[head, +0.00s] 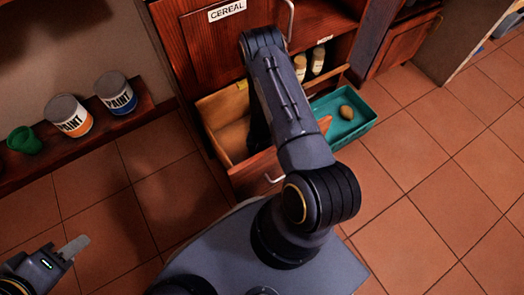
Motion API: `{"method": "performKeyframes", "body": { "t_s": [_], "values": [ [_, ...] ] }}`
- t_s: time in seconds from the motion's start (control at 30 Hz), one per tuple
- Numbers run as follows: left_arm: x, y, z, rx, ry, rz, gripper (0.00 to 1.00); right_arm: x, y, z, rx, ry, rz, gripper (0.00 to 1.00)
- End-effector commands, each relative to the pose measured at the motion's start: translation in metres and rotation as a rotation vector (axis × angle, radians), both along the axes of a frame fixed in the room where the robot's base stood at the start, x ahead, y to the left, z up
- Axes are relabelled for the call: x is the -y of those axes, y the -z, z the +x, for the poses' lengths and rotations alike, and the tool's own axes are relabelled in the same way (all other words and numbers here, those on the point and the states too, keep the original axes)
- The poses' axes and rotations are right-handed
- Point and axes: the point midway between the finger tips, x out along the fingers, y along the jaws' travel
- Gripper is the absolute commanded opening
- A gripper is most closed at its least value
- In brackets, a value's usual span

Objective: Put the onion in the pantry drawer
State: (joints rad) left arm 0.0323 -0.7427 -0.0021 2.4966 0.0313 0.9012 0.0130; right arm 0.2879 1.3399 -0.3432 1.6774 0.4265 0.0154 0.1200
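A small round brownish-yellow item (346,112), which looks like the onion, lies in a teal crate (364,126) at the right of the open drawer. The wooden drawer (228,108) is pulled out below the cereal door, and its visible left part looks empty. My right arm reaches across the drawer and hides much of its inside. A dark part of that arm dips into the drawer, but the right fingers are hidden. My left gripper (75,246) is at the lower left, over the floor, far from the drawer and crate; its finger gap is unclear.
Two paint cans (68,116) and (116,92) and a green cup (24,141) stand on a low wooden shelf at left. Bottles (318,60) stand in the cabinet behind the drawer. The tiled floor (430,190) at right is clear.

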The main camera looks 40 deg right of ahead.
Motion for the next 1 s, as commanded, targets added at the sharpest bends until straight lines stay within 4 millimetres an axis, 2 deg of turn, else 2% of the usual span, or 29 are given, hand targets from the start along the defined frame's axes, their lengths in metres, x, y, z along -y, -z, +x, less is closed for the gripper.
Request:
{"method": "performKeyframes", "body": {
  "t_s": [0.07,0.33,0.47,0.8,1.0],
  "values": [
    [0.000,0.000,0.000,0.000,0.000,0.000,0.36,0.000,0.000,0.000,0.000,0.000,0.000,0.81],
    [0.000,-0.001,0.000,0.000,0.000,0.000,0.36,0.000,-0.001,0.000,0.000,0.000,0.000,0.81],
    [0.000,-0.008,0.000,0.000,0.000,0.000,0.36,0.000,-0.011,0.000,0.001,0.000,0.000,0.81],
    [0.000,-0.040,0.000,0.000,0.000,0.000,0.36,0.000,-0.083,0.001,0.002,-0.002,-0.001,0.81],
    [0.000,-0.051,0.000,0.000,0.000,0.000,0.36,0.000,-0.114,0.001,0.002,-0.002,-0.001,0.81]
  ]
}}
